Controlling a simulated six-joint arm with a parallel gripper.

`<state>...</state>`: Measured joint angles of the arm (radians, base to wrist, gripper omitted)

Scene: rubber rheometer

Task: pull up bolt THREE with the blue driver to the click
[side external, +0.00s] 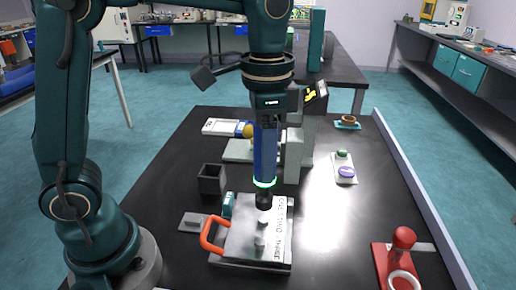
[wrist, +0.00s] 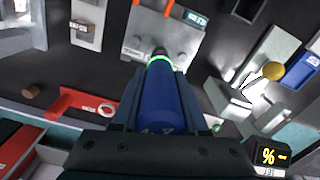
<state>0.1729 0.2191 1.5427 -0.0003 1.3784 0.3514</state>
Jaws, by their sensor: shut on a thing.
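My gripper (side external: 267,118) is shut on the blue driver (side external: 265,155), which hangs upright with a lit green ring near its dark tip. The wrist view also shows the driver (wrist: 168,105) between the fingers. Its tip is over the far part of a grey metal plate (side external: 240,245) with an orange handle (side external: 212,237). A short metal bolt (side external: 260,243) stands on the plate nearer the camera. A white label (side external: 280,230) with number words runs along the plate's right edge. Whether the tip touches a bolt, and which one, I cannot tell.
A dark open box (side external: 211,180) and a small grey block (side external: 193,222) are left of the plate. A white base with a purple button (side external: 346,172) and a red stand (side external: 403,243) are to the right. A grey upright (side external: 294,155) stands close behind the driver. The table's middle right is clear.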

